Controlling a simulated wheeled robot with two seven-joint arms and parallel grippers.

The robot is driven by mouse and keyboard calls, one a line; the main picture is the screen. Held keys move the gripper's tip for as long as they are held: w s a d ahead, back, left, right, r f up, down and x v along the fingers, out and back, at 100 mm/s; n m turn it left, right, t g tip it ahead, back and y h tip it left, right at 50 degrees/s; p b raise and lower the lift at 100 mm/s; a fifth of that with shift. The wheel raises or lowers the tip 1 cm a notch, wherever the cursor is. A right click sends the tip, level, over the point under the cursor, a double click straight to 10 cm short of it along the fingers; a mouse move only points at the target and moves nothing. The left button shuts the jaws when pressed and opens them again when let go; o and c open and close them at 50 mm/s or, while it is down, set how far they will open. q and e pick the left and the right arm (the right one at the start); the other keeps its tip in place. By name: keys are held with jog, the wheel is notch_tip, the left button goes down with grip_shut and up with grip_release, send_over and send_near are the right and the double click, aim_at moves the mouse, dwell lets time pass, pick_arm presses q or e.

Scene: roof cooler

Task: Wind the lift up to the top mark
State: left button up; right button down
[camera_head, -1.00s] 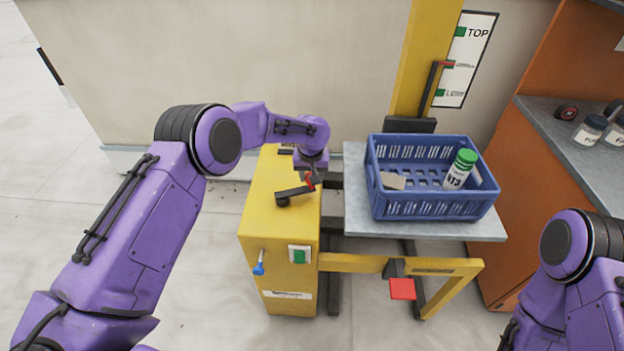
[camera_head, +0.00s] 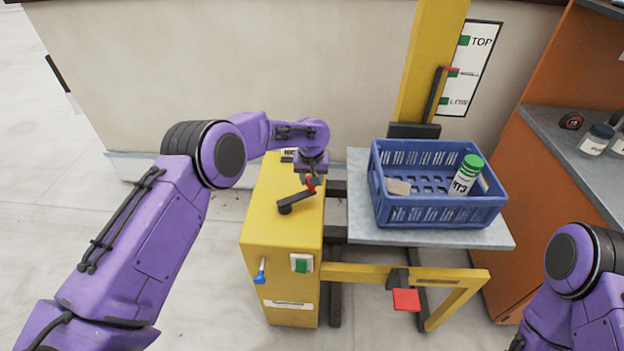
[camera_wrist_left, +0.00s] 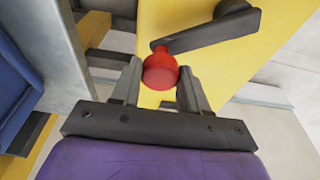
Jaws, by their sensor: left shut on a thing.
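The crank (camera_head: 297,200) sits on top of the yellow lift housing (camera_head: 270,230), its black arm pointing up and right. My left gripper (camera_wrist_left: 160,88) is shut on the crank's red knob (camera_wrist_left: 160,70), one finger on each side. The grey lift platform (camera_head: 430,237) carries a blue crate (camera_head: 440,215) holding a green-capped bottle (camera_head: 466,177) and a pale block (camera_head: 397,187). A red-tipped pointer (camera_head: 450,69) on the yellow mast (camera_head: 428,60) stands near the middle green mark, below the TOP mark (camera_head: 464,41) on the wall board. My right gripper is out of view.
A blue-tipped lever (camera_head: 260,270) and a green switch (camera_head: 301,263) are on the housing's front. A red pedal (camera_head: 405,300) hangs below the platform. An orange cabinet (camera_head: 540,180) with jars on its counter (camera_head: 570,150) stands close on the right.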

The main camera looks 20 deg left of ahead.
pick_arm(q)
jog(key=shift+w+a+r+b, duration=0.2)
jog(key=shift+w+a+b, duration=0.1)
jog(key=shift+w+a, duration=0.45)
jog(key=shift+a, duration=0.25)
jog(key=shift+w+a+b, duration=0.45)
jog(key=shift+a+b, duration=0.05)
jog(key=shift+a, duration=0.3)
jog(key=shift+a, duration=0.1)
jog(key=shift+w+a, duration=0.25)
jog(key=shift+a, duration=0.75)
